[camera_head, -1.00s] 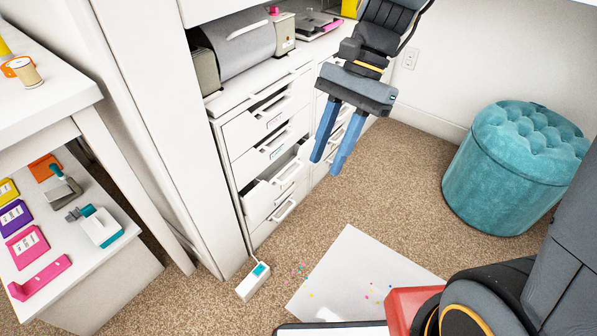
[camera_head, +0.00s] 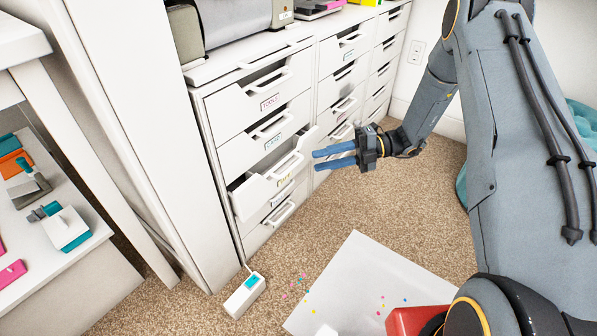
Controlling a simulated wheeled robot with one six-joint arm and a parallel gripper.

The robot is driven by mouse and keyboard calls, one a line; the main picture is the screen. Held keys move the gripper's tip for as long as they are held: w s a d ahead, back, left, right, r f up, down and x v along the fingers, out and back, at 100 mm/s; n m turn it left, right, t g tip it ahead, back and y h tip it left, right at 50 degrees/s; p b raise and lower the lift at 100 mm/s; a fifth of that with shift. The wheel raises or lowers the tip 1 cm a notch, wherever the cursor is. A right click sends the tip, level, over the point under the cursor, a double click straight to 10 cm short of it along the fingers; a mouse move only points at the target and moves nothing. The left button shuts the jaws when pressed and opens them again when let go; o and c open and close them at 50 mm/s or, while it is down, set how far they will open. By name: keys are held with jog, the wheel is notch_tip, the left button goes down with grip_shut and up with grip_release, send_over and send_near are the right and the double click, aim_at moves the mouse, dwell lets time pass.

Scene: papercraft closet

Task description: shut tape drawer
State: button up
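The open drawer (camera_head: 262,192) is third from the top in the left column of the white cabinet. It sticks out into the room, with its white handle at the front. A small yellowish label shows by it, too small to read. My gripper (camera_head: 314,160) is to the right of this drawer, its two blue fingers pointing left towards it. The fingers are apart with nothing between them. No contact with the drawer shows.
The other drawers (camera_head: 259,97) of the cabinet look shut. A white box with a blue top (camera_head: 245,295) and a white sheet (camera_head: 350,270) with confetti lie on the carpet. A side table (camera_head: 60,290) stands at left. A teal pouf is mostly hidden behind my arm.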

aim_at(295, 166)
jog(key=w+b+x, duration=0.1)
jog(key=b+x, duration=0.1)
jog(key=x, duration=0.5)
jog(key=shift+s+a+f+m+b, duration=0.2)
jog(key=shift+a+f+m+b, duration=0.1)
jog(key=shift+f, duration=0.15)
grip_shut()
